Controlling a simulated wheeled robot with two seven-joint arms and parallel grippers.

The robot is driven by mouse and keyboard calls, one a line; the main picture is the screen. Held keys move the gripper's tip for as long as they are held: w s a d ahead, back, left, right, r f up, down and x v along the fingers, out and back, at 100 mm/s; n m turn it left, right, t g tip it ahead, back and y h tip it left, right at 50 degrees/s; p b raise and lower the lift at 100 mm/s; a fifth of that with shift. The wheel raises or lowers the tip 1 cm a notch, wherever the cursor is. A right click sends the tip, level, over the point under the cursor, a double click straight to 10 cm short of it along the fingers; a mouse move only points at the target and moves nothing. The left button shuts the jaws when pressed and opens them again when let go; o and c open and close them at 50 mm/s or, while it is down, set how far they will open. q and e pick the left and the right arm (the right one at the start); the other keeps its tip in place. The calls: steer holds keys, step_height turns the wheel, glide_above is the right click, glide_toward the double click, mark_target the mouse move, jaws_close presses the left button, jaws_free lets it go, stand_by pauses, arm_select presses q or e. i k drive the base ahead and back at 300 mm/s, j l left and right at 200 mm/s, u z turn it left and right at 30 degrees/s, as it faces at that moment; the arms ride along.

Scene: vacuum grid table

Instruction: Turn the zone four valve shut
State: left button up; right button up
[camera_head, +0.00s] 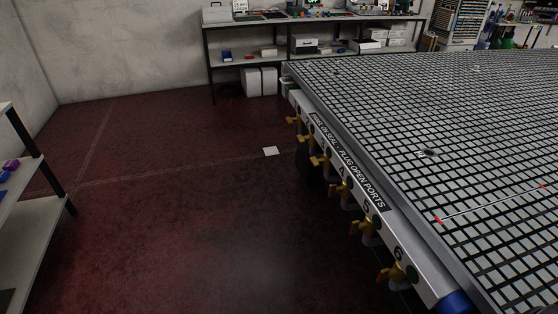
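The vacuum grid table (395,110) fills the right side of the head view. The zone four valve (338,189) sits beside the numeral 4 on the rail, about midway along the row. The valve by numeral 5 (368,229) and the valve by numeral 6 (393,271) are nearer to me. Neither of my grippers is in view.
The dark red floor left of the table is clear except for a small white square (271,151). A shelf unit (30,190) stands at the left edge. A workbench (310,18) with boxes is at the back. The rail carries lettering including "PLUG OPEN PORTS".

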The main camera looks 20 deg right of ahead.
mark_target(332, 187)
steer(key=i+z, duration=0.15)
steer(key=i, duration=0.3)
steer(key=i+j+z, duration=0.15)
steer(key=i, duration=0.25)
steer(key=i+j+z, duration=0.15)
steer(key=i, duration=0.3)
